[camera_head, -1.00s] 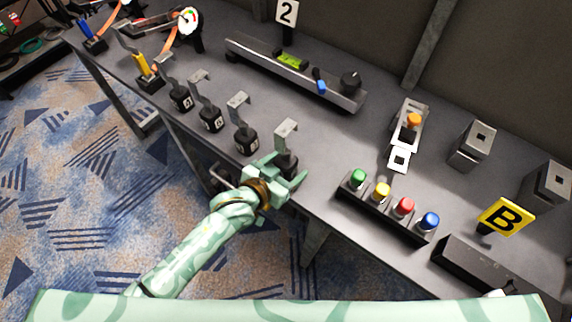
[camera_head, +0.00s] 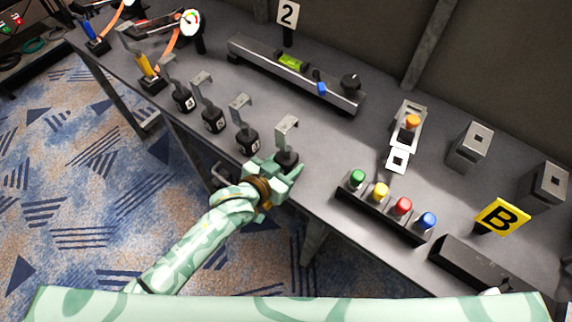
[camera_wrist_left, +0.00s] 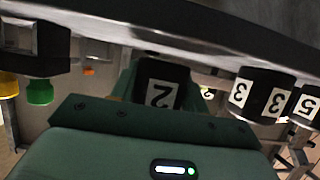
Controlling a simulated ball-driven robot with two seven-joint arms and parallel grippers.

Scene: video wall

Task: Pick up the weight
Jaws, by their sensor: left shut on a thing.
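A row of black weights with bent grey metal hooks stands along the front edge of the table (camera_head: 325,165). The nearest weight (camera_head: 288,156) is at the row's right end, its hook rising above my left gripper (camera_head: 284,170). In the left wrist view this weight (camera_wrist_left: 160,86) shows an upside-down 2 and sits between the green fingers. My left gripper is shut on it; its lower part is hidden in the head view. The weight looks upright, and I cannot tell whether it touches the table. My right gripper is not in view.
Another weight (camera_head: 248,142) stands just left of the held one. A box with green, yellow, red and blue buttons (camera_head: 385,212) is to the right. A long rail with a green level (camera_head: 290,72) lies behind. Bare tabletop separates them.

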